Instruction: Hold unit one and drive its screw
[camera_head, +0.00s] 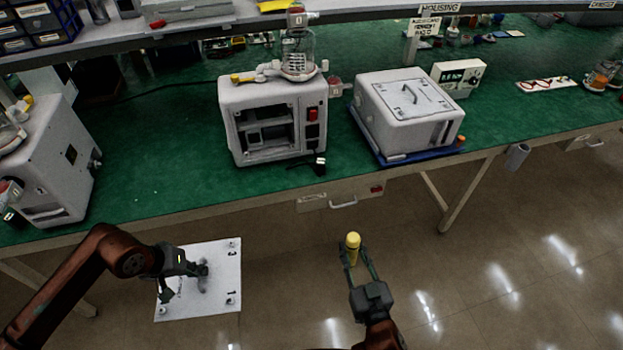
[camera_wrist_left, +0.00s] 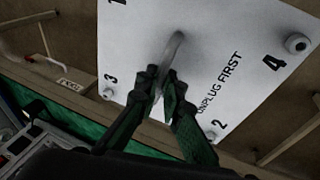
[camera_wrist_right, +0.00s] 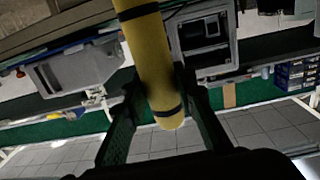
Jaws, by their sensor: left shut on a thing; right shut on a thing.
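My left gripper (camera_head: 188,279) is shut on the handle (camera_wrist_left: 174,48) of a white panel (camera_head: 225,262), held out in front of the bench. In the left wrist view the panel reads "UNPLUG FIRST", with numbered corners and screw heads such as the one by 4 (camera_wrist_left: 298,43). My right gripper (camera_head: 356,254) is shut on a yellow cylindrical tool (camera_wrist_right: 152,60) with dark bands, in the air before the bench; its tip is not clear. The middle pump unit (camera_head: 229,115) stands on the bench with its front open and a glass canister on top.
A closed white housing (camera_head: 437,115) sits on a blue tray (camera_head: 383,155) to the right. Another unit (camera_head: 60,165) stands at the left. A black plug (camera_head: 320,164) lies by the bench edge. Green bench surface (camera_head: 170,160) is clear between the left and middle units.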

